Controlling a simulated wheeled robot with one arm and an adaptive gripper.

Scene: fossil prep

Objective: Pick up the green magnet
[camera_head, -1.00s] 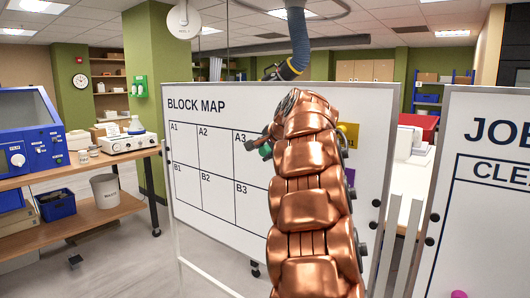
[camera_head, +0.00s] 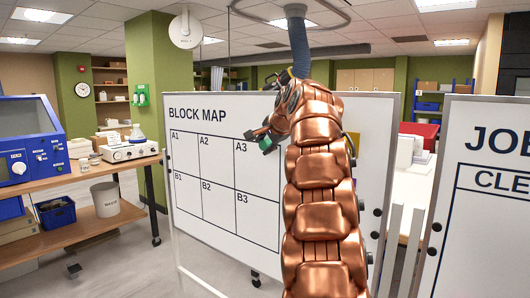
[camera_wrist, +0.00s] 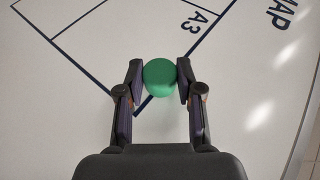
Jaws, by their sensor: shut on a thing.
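The green magnet (camera_wrist: 160,78) is round and sits between the two fingers of my gripper (camera_wrist: 160,82) in the wrist view. The fingers press on it from both sides. In the head view the green magnet (camera_head: 266,145) shows small at the tip of my gripper (camera_head: 262,139), in front of the A3 cell of the BLOCK MAP whiteboard (camera_head: 215,225). The wrist view shows the board's surface behind the magnet, near the corner of A3. I cannot tell the exact gap between magnet and board. My copper arm hides the board's right part.
A second whiteboard (camera_head: 480,240) stands at the right. A yellow patch (camera_head: 353,140) shows partly behind my arm. A wooden bench (camera_head: 100,180) with lab equipment and a white bin (camera_head: 105,199) stand at the left. Open floor lies between bench and board.

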